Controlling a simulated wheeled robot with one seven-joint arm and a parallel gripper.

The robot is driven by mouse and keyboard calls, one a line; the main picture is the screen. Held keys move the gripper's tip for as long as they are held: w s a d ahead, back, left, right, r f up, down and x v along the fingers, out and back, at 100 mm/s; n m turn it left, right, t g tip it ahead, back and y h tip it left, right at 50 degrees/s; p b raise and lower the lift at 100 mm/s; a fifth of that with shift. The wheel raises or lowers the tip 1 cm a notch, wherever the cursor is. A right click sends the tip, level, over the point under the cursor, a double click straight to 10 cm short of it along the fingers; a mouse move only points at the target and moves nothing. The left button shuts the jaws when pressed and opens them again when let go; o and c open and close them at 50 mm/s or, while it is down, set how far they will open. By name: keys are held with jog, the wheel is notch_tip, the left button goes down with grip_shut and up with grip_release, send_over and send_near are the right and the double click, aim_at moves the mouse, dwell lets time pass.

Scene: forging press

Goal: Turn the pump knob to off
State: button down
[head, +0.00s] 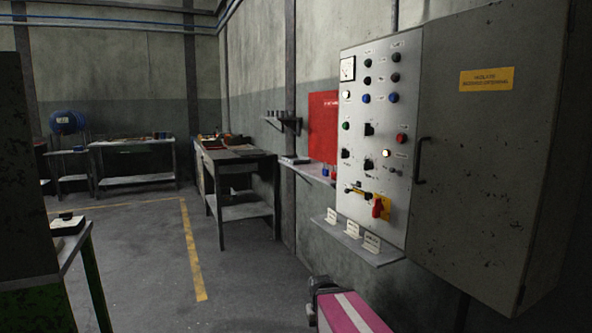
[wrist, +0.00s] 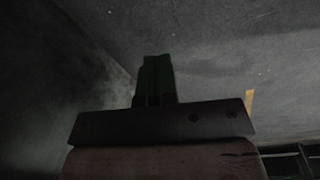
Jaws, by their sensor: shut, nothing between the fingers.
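The grey control panel (head: 376,140) is mounted on the right wall, with several knobs, buttons and lamps. Black rotary knobs show at its middle left (head: 369,129), lower left (head: 345,153) and lower middle (head: 369,165). The labels are too small to read, so I cannot tell which knob is the pump knob or where it points. My gripper (wrist: 157,62) shows in the wrist view, its dark green fingers together and empty. It faces bare floor and wall; no knob is in that view. In the head view, my pink-and-white arm is low, below the panel.
A red-and-yellow rotary switch (head: 378,208) is low on the panel. A small shelf (head: 352,241) with label cards juts out beneath it. The cabinet door (head: 490,140) with its handle is to the right. A green-legged table (head: 75,262) stands at left; the middle floor is clear.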

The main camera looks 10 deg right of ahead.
jog(key=w+d+r+t+h, duration=0.1)
jog(key=w+d+r+h, duration=0.1)
jog(key=w+r, duration=0.4)
jog(key=w+d+r+t+h, duration=0.1)
jog(key=w+d+r+h, duration=0.1)
jog(key=w+r, duration=0.5)
jog(key=w+d+r+n+t+h, duration=0.1)
jog(key=w+r, duration=0.5)
jog(key=r, duration=0.7)
jog(key=shift+w+d+r+t+h, duration=0.15)
jog(key=shift+d+t+h, duration=0.15)
jog(key=shift+d+h, duration=0.35)
jog(key=shift+w+d+r+t+h, duration=0.15)
jog(key=shift+d+t+h, duration=0.2)
jog(key=shift+h, duration=0.5)
jog(key=w+d+r+m+h, duration=0.1)
jog(key=r+h, duration=0.2)
jog(key=r, duration=1)
jog(key=w+r+m+t+h, duration=0.1)
jog(key=w+r+h, duration=0.15)
jog(key=r, duration=1.05)
jog(key=d+r+h, duration=0.1)
jog(key=r+h, duration=0.2)
jog(key=r, duration=1)
jog(key=x, duration=0.8)
jog(key=shift+w+d, duration=0.25)
jog(key=shift+w, duration=0.1)
